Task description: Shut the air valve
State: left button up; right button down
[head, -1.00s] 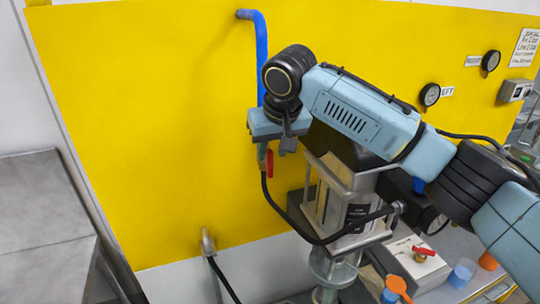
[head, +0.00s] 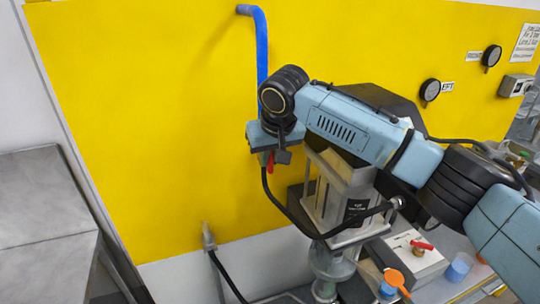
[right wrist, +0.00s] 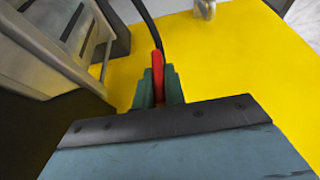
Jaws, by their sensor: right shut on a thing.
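The air valve's red lever (head: 270,162) hangs down below my right gripper in the head view, at the lower end of the blue air pipe (head: 262,45). In the right wrist view the red lever (right wrist: 157,76) stands between the green fingertips of my right gripper (right wrist: 158,90), which is shut on it. In the head view my right gripper (head: 268,156) is mostly hidden by its own wrist. The valve body is hidden behind the gripper. My left gripper is not in view.
A box with another red-handled valve (head: 415,255) sits on the bench at lower right. The yellow wall panel (head: 150,120) is clear on the left.

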jog(key=shift+w+d+m+g+y, duration=0.1)
jog(key=shift+m+g+y, duration=0.15)
jog(key=shift+y, duration=0.75)
jog(key=shift+d+m+g+y, duration=0.15)
jog(key=shift+g+y, duration=0.1)
jog(key=shift+y, duration=0.75)
jog(key=c, duration=1.5)
grip_release()
jog(key=shift+o, duration=0.2)
jog(key=b+v, duration=0.2)
jog(key=v, duration=1.1)
jog(key=shift+r+b, duration=0.25)
jog(key=shift+b, duration=0.1)
